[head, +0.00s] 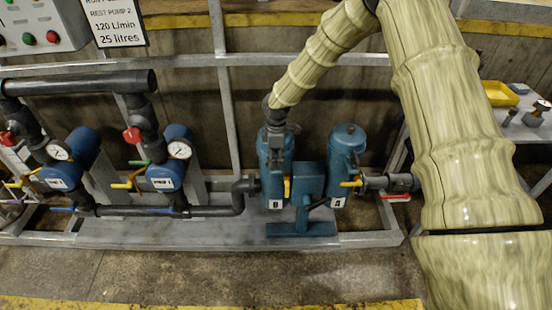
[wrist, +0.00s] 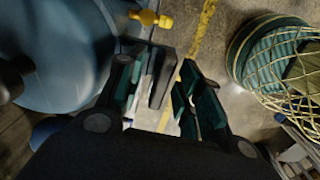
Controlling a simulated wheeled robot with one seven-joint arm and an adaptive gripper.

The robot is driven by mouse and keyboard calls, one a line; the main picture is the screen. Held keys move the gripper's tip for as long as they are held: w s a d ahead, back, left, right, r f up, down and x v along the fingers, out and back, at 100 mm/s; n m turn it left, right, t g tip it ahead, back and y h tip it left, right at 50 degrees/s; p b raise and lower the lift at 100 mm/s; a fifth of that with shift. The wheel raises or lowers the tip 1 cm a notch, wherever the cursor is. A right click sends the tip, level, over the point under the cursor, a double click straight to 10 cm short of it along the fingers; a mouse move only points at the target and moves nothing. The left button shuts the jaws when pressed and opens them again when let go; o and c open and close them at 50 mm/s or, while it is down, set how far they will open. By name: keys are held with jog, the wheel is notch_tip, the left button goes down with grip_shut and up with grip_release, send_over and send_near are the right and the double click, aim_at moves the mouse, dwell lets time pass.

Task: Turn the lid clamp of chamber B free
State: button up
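Chamber B (head: 272,172) is a blue upright vessel with a "B" label, left of the matching chamber A (head: 347,160). My gripper (head: 274,128) is at the top of chamber B in the head view and covers much of its lid. The lid clamp of chamber B cannot be made out behind it. In the wrist view the two dark fingers of my gripper (wrist: 172,92) stand apart with floor visible between them and nothing held. A large rounded blue vessel (wrist: 65,50) fills the left of that view, beside the fingers; which chamber it is cannot be told.
A yellow handle (head: 286,188) is on chamber B and another (head: 352,183) on chamber A. Pumps with gauges (head: 179,150) and dark pipes stand left. A grey post (head: 226,100) rises near chamber B. Floor in front is clear.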

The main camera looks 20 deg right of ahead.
aim_at(276, 158)
notch_tip(276, 158, up, 12)
dwell(0.7)
dwell(0.4)
jog(key=s+a+f+m+y, duration=0.1)
jog(key=s+a+f+m, duration=0.2)
jog(key=s+f, duration=0.75)
jog(key=s+a+f+m+y, duration=0.1)
jog(key=s+a+f+m, duration=0.2)
jog(key=s+f, duration=0.8)
jog(key=s+d+f+m, duration=0.2)
jog(key=s+m, duration=0.1)
jog(key=s, duration=0.6)
jog(key=s+d+f+m+h, duration=0.1)
jog(key=s+f+m, duration=0.2)
jog(key=s, duration=0.6)
jog(key=s+d+f+m+h, duration=0.1)
jog(key=s+d+f+m, duration=0.1)
jog(key=s, duration=0.7)
jog(key=shift+d+f+m, duration=0.35)
jog(key=shift+f+m, duration=0.05)
jog(key=shift+f, duration=0.2)
jog(key=shift+s, duration=0.1)
